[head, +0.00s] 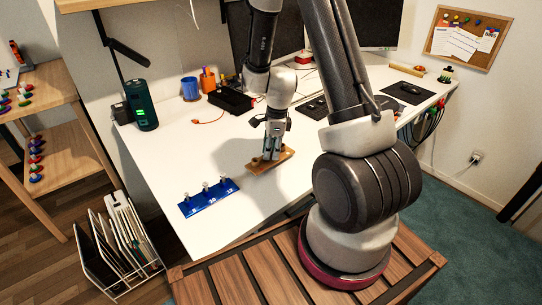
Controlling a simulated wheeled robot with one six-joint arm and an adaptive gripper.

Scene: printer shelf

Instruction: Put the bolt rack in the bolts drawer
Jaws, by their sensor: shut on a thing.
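A blue rack (209,198) with a few silver bolts standing in it and white numbers along its front lies on the white desk at the left front. My gripper (271,154) points down over the desk, to the right of and behind the blue rack, apart from it. It is shut on a flat brown wooden piece (285,158), which is at or just above the desk top; its exact height I cannot tell. The fingers hide part of this piece. No bolts drawer can be made out in the head view.
The white desk (165,160) is clear around the blue rack. Behind are a dark green cylinder (141,105), a black tray (231,100), a blue cup (190,88), an orange holder (208,79) and a keyboard (313,107). A file rack (118,250) stands on the floor at left.

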